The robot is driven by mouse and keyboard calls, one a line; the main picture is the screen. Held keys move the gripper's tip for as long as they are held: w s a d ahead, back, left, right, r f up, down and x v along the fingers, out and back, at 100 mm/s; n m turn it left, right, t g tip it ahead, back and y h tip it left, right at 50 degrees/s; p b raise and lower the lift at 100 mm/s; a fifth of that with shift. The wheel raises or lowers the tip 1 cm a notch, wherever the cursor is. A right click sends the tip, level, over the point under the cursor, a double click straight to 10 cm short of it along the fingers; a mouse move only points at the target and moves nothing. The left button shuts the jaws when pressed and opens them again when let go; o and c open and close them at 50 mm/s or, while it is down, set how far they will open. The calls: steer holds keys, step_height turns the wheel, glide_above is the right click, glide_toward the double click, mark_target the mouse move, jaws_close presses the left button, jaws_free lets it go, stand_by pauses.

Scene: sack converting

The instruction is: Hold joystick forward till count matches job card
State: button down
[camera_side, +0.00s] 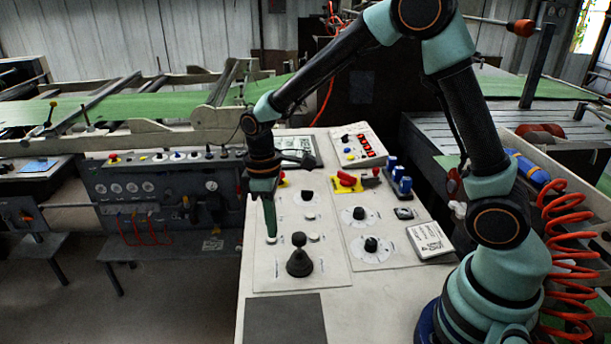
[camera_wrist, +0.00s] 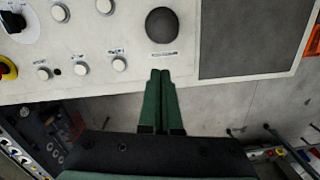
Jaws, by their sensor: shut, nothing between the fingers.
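The joystick (camera_side: 299,262), a black knob on a cone-shaped boot, stands upright on the white panel in the side view. In the wrist view its round knob (camera_wrist: 161,25) shows from above. My gripper (camera_side: 271,234) points down, a little left of and beyond the joystick. In the wrist view my green fingers (camera_wrist: 162,73) are together and empty, their tips just below the knob with a small gap. A white card (camera_side: 430,241), likely the job card, has black print too small to read.
Black dials (camera_side: 371,244), a red-and-yellow switch (camera_side: 346,180) and blue parts (camera_side: 401,180) stand on the console right of my gripper. A dark mat (camera_side: 285,320) lies at the front. Round white buttons (camera_wrist: 119,63) are near the joystick.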

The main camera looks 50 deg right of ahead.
steer(key=shift+s+d+f, duration=0.2)
steer(key=shift+s+d, duration=0.5)
steer(key=shift+s, duration=0.35)
